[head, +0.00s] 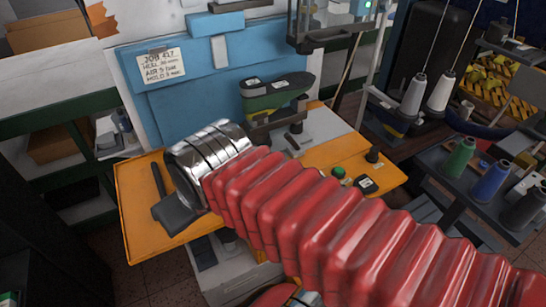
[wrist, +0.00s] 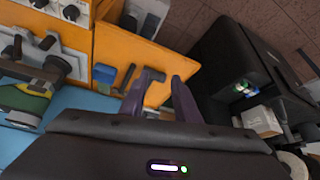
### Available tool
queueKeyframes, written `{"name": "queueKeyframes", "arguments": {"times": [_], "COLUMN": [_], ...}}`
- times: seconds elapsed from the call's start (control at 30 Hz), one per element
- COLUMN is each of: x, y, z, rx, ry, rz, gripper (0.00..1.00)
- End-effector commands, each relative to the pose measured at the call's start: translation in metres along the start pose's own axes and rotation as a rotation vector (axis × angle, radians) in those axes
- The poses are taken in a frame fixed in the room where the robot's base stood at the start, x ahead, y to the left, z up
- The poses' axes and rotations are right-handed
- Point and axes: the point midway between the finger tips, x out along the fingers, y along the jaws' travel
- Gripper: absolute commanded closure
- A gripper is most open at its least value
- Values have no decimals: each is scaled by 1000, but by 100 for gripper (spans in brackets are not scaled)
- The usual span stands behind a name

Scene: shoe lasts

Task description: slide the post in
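In the wrist view, my gripper (wrist: 157,88) has two purple fingers standing apart over an orange tray (wrist: 185,50). A short dark cylindrical piece (wrist: 152,76), possibly the post, shows near the fingertips, and I see no finger closed on it. A dark bar (wrist: 128,77) lies beside it. My red arm hides much of the tray (head: 140,215), and I cannot make out the fingertips there.
Thread cones (head: 413,95) and coloured spools (head: 461,157) stand at the right. A black cabinet (wrist: 232,65) is at the right in the wrist view.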

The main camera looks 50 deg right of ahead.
Motion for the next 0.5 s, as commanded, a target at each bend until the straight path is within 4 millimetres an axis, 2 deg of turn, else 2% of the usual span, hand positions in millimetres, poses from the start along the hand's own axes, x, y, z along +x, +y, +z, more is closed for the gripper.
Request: {"name": "queueKeyframes", "arguments": {"times": [0.27,0.5], "x": [1,10], "y": [4,27], "z": [-4,-24], "rx": [42,301], "ry": [-10,-73], "rz": [2,19], "gripper": [71,71]}}
